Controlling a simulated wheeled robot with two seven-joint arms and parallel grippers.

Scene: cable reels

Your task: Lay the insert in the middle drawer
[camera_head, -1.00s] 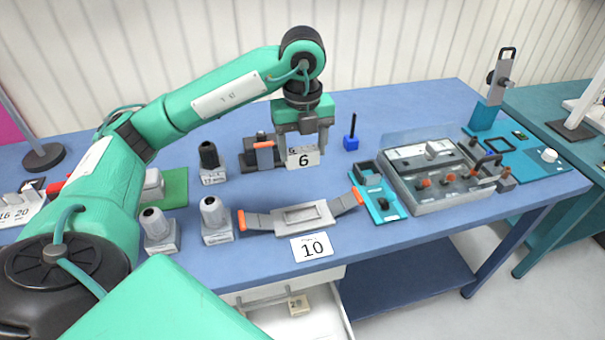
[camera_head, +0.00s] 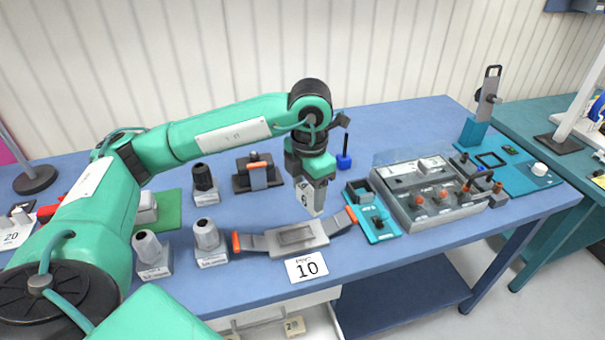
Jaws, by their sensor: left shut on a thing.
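A small white block marked 6 (camera_head: 304,197), seemingly the insert, is in my left gripper (camera_head: 313,198). The gripper is shut on it and holds it tilted above the blue bench, behind a grey tray-like piece with orange-ended straps. The gripper covers part of the block. My right gripper is not in view.
The strapped grey piece (camera_head: 297,237) and a card marked 10 (camera_head: 307,268) lie near the front edge. Several grey and black posts (camera_head: 208,236) stand left. A grey box with orange knobs (camera_head: 440,208) and a teal tray (camera_head: 379,228) stand right.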

